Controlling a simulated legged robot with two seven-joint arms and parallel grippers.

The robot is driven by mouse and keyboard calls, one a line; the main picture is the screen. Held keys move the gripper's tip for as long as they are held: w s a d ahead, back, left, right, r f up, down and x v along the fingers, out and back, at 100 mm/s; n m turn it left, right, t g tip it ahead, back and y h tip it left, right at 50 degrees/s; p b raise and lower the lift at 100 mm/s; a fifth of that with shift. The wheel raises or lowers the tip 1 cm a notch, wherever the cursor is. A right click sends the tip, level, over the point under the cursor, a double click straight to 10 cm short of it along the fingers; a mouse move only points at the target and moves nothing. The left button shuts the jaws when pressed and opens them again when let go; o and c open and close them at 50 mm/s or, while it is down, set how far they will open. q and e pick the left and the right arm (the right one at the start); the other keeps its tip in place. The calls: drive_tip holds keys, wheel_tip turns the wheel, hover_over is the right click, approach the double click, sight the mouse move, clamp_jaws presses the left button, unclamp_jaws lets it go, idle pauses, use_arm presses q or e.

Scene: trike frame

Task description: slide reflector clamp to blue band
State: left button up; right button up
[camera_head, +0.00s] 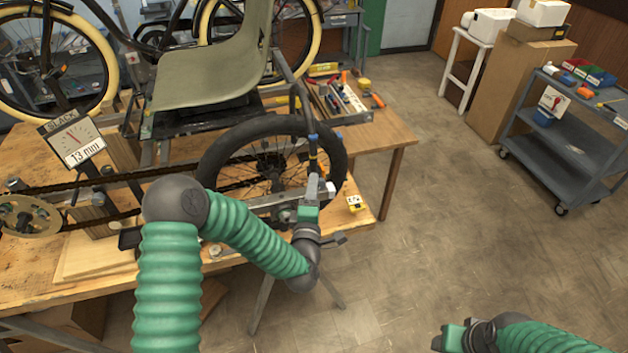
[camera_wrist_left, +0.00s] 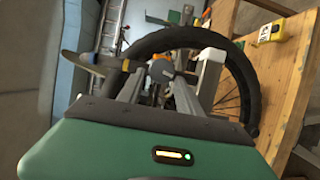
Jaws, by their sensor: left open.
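My left gripper (camera_head: 317,188) is open beside the right side of the black-tyred trike wheel (camera_head: 210,160). In the left wrist view its two grey fingers (camera_wrist_left: 168,82) point toward the wheel. A slim upright with a blue band (camera_head: 313,138) rises just above the gripper in the head view. In the left wrist view a dark round piece with a blue part (camera_wrist_left: 160,71) shows between the fingers. My right gripper (camera_head: 465,336) is low at the right, away from the bench.
The wooden bench (camera_head: 385,135) carries the trike frame, a chain, a slack gauge (camera_head: 75,140) reading 13 mm and a tool tray (camera_head: 345,115). Open floor lies right of the bench, before a grey cart (camera_head: 560,150).

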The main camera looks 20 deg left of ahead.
use_arm(q)
drive_tip(key=shift+w+d, duration=0.1)
drive_tip(key=shift+w, duration=1.1)
drive_tip(key=c, duration=0.4)
clamp_jaws()
